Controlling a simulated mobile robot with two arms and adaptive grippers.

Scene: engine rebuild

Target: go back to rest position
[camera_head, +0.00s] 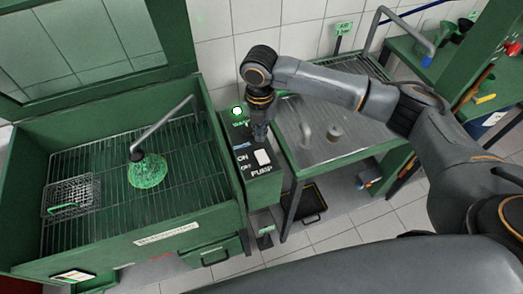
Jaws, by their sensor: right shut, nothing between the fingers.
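My right arm reaches in from the right, across the metal drain table. Its gripper (260,132) points down over the top of the pump switch box (262,190), close to the white switch beside the ON label. The gripper is shut and holds nothing. I cannot tell whether its tips touch the box. A lit round green button or lamp (237,111) shows just left of the gripper. My left gripper is not in view.
A green parts washer (215,224) with a grate stands at left, holding a wire basket (70,196) and green-lit spray under a spout (139,153). The metal table (345,140) is at right of the box. A green shelf bench (410,55) stands at far right.

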